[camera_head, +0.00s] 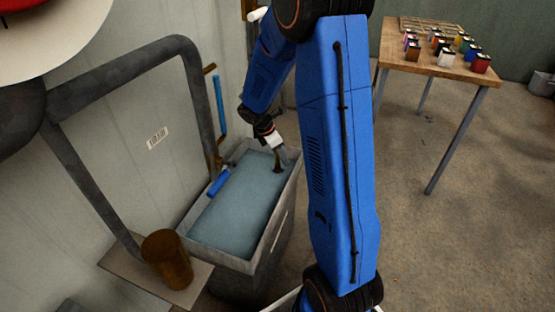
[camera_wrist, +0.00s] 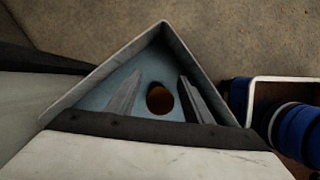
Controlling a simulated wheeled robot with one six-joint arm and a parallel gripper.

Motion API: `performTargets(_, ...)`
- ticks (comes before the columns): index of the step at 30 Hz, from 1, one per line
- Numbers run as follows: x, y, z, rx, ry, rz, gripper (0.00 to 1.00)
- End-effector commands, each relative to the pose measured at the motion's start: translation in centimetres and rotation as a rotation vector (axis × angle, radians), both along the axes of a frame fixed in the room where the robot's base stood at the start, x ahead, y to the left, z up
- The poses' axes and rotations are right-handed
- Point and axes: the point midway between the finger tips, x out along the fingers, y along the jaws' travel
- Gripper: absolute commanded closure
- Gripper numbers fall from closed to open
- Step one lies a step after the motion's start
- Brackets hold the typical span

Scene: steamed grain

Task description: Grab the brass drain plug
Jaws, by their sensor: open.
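The brass drain plug (camera_wrist: 159,99) appears as a dark brown, rounded shape at the corner of the trough in the wrist view. My gripper (camera_wrist: 160,80) is open, with one grey finger on each side of the plug and gaps showing on both sides. In the head view my gripper (camera_head: 279,161) points down into the far end of the grey trough (camera_head: 272,238), which holds bluish water. The plug cannot be made out there. The wrist view does not show clearly how far the fingertips are above or around it.
The trough walls (camera_wrist: 101,70) meet in a corner close around my fingers. A blue cylinder (camera_head: 219,181) rests at the trough's left edge. A brown cylindrical container (camera_head: 167,259) stands near its front left. A wooden table (camera_head: 441,65) with several coloured jars stands at the right.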

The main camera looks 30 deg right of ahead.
Motion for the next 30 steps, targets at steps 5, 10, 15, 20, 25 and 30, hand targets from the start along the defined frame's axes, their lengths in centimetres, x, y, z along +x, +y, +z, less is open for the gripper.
performTargets(5, 0.0, 0.0, 0.0, 0.000, 0.000, 0.000, 0.63)
performTargets(10, 0.0, 0.0, 0.0, 0.000, 0.000, 0.000, 1.00)
performTargets(15, 0.0, 0.0, 0.1, 0.000, -0.001, 0.000, 1.00)
performTargets(20, 0.1, 0.0, 0.5, 0.000, -0.002, 0.000, 1.00)
performTargets(25, 0.1, 0.0, 2.8, -0.001, -0.005, -0.001, 1.00)
performTargets(30, 0.1, 0.0, 6.0, -0.001, -0.004, 0.000, 1.00)
